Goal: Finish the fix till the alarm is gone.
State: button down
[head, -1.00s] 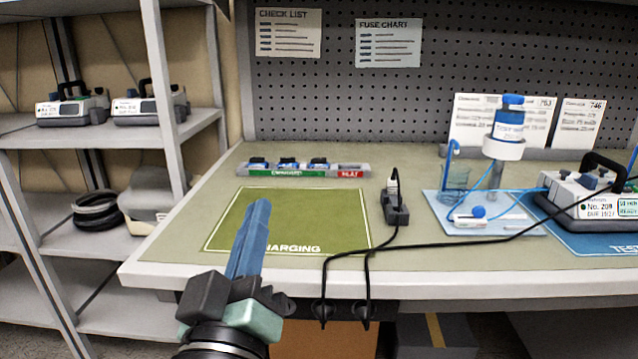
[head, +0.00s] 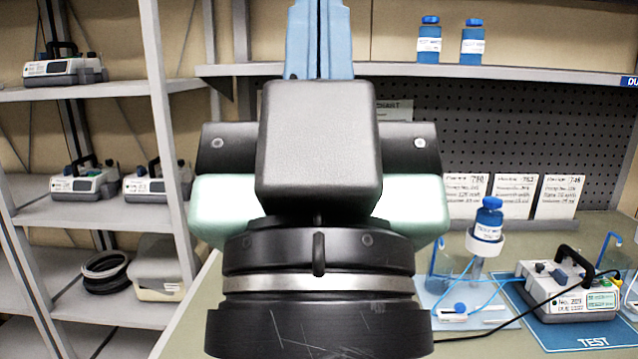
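My gripper (head: 318,40) is large in the middle of the head view, pointing up. Its two blue fingers lie close together with nothing seen between them, and their tips are cut off at the top edge. A white infusion pump (head: 572,300) with a black handle stands on the blue TEST mat (head: 592,338) at the right, apart from my gripper. Its small panel lights are too small to read. A blue-capped bottle (head: 489,221) sits upright in a white ring holder, with blue tubing beside the pump. My arm hides the CHARGING mat and the fuse strip.
A black cable runs across the bench to the pump. Several cards (head: 515,196) stand behind it. Two blue bottles (head: 428,42) stand on the upper shelf (head: 500,72). A rack at the left holds other pumps (head: 84,184), black coiled hose (head: 104,271) and a lidded bin (head: 157,268).

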notch_tip(320, 180, up, 11)
jog(key=p, duration=0.8)
jog(key=shift+p, duration=0.35)
dwell(0.5)
